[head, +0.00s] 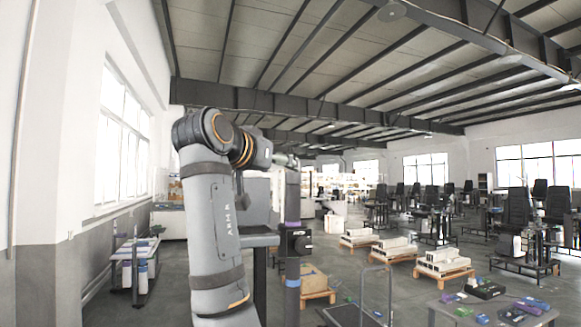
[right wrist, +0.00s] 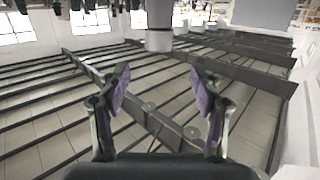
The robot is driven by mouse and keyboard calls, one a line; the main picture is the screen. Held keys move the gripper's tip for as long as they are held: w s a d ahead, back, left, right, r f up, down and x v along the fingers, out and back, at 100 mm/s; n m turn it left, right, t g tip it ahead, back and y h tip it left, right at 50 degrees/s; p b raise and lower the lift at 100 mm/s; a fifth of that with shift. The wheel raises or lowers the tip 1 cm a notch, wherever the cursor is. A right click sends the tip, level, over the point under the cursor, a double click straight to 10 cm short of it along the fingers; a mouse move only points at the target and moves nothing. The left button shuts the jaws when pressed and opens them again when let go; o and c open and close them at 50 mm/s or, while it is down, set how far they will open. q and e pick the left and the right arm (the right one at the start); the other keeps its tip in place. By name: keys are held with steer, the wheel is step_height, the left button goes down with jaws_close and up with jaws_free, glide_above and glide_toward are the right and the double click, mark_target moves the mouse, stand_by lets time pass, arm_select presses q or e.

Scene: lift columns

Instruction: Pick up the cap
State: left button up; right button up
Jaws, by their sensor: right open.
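I cannot make out a cap in either view. My right gripper (right wrist: 162,90) shows in the right wrist view with its two purple-padded fingers spread apart and nothing between them. Behind the fingers are ceiling beams and windows, far from any table surface. In the head view a large grey arm of mine stands upright left of centre and bends at its top, hiding part of the room. I cannot pick out the right gripper's fingers there. My left gripper is not in view.
A grey table (head: 436,312) at the lower right holds a black box (head: 487,290) and several small purple, blue and green items. Pallets with white boxes (head: 443,260) stand mid-room.

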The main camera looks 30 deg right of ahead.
mark_target(294, 173)
steer(key=x, duration=0.3)
steer(key=shift+w+d+f, duration=0.15)
steer(key=shift+d+f, duration=0.2)
steer(key=d+p, duration=0.1)
steer(key=w+d+p, duration=0.2)
steer(key=p, duration=0.1)
steer(key=shift+d+r, duration=0.25)
steer(key=shift+d, duration=0.05)
steer(key=shift+w+d+f, duration=0.2)
steer(key=shift+d+f, duration=0.05)
steer(key=shift+d, duration=0.05)
steer(key=shift+w+d+f, duration=0.1)
steer(key=shift+d, duration=0.05)
steer(key=shift+c, duration=0.2)
steer(key=shift+w+d+f, duration=0.1)
steer(key=shift+c, duration=1.2)
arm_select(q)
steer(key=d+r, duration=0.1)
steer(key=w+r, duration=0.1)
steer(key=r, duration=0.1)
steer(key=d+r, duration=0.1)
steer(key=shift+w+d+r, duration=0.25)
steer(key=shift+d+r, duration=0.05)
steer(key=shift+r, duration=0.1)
arm_select(e)
steer(key=c, duration=0.8)
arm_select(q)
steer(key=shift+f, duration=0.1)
